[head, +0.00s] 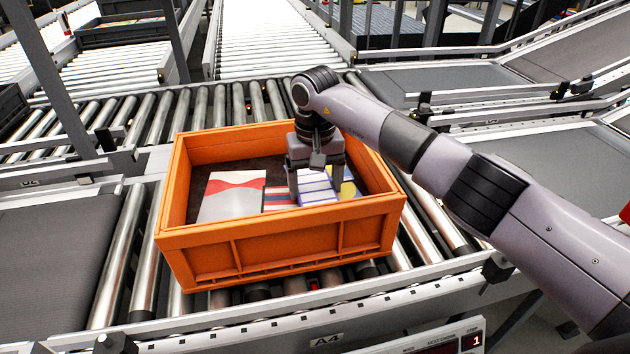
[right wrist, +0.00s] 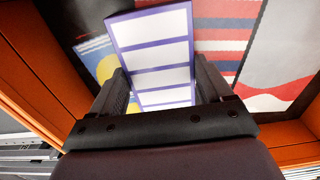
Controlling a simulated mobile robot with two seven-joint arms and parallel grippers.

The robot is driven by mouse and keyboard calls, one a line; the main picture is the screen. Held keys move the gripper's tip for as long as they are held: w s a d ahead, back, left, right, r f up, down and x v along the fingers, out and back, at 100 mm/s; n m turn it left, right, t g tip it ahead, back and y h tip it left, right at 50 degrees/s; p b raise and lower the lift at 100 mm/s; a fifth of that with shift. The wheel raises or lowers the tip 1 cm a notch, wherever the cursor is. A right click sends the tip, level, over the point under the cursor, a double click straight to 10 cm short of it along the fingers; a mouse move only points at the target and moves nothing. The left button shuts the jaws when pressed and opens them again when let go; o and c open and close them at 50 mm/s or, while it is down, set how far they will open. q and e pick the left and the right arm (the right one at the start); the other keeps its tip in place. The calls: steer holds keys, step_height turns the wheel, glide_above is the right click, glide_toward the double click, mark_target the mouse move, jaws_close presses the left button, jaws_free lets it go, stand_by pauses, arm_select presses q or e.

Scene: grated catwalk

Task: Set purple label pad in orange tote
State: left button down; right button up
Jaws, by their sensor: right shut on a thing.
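The orange tote (head: 285,248) stands on the roller conveyor in the head view. My right gripper (head: 316,188) reaches down inside it, toward its right half. The gripper is shut on the purple label pad (head: 318,187), white with purple borders. In the right wrist view the pad (right wrist: 158,50) shows between the two fingers (right wrist: 160,92). I cannot tell whether the pad touches the tote floor or the things under it. My left gripper is in neither view.
In the tote lie a grey and red flat item (head: 232,197), a red, white and blue striped item (head: 279,198) and a yellow and blue item (head: 348,188). Tote walls surround the gripper. Metal rollers (head: 120,260) lie left of the tote; a black crate (head: 125,30) stands behind.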

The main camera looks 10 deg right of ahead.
mark_target(315, 188)
steer(key=shift+f, duration=0.15)
steer(key=o, duration=1.1)
steer(key=shift+c, duration=0.2)
steer(key=shift+r, duration=0.35)
step_height(315, 188, up, 12)
steer(key=shift+f, duration=0.15)
